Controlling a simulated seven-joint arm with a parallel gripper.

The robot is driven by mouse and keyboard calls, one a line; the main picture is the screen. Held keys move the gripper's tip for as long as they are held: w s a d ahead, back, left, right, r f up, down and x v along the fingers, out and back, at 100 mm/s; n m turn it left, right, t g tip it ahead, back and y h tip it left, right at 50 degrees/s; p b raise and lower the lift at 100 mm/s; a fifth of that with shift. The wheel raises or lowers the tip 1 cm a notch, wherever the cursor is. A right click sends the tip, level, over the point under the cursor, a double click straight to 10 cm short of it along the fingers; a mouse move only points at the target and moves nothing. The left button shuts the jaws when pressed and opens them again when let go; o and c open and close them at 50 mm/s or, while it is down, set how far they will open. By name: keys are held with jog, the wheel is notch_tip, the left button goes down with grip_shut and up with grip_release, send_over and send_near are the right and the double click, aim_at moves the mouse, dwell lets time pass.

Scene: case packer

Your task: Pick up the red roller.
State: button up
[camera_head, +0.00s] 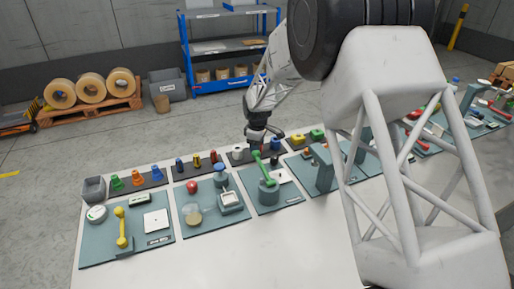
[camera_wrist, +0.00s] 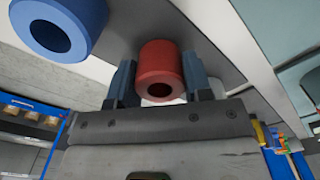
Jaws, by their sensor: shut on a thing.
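The red roller (camera_wrist: 160,68) is a short hollow cylinder. It sits between the two fingers of my gripper (camera_wrist: 160,82) in the wrist view, with its open end facing the camera. The gripper is shut on it, one finger on each side. In the head view my gripper (camera_head: 257,142) is low over a dark strip at the back of the table, and I cannot make out the red roller there. I cannot tell whether the roller still touches the strip.
A blue roller (camera_wrist: 62,32) is close by, upper left in the wrist view. A pale roller (camera_head: 238,153) stands left of my gripper in the head view. A green lever (camera_head: 264,171) rises just in front. Yellow pieces (camera_head: 298,140) stand to the right.

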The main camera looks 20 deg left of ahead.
jog(key=shift+r, duration=0.15)
notch_tip(320, 180, up, 10)
dwell(0.6)
jog(key=shift+s+d, duration=0.1)
dwell(0.4)
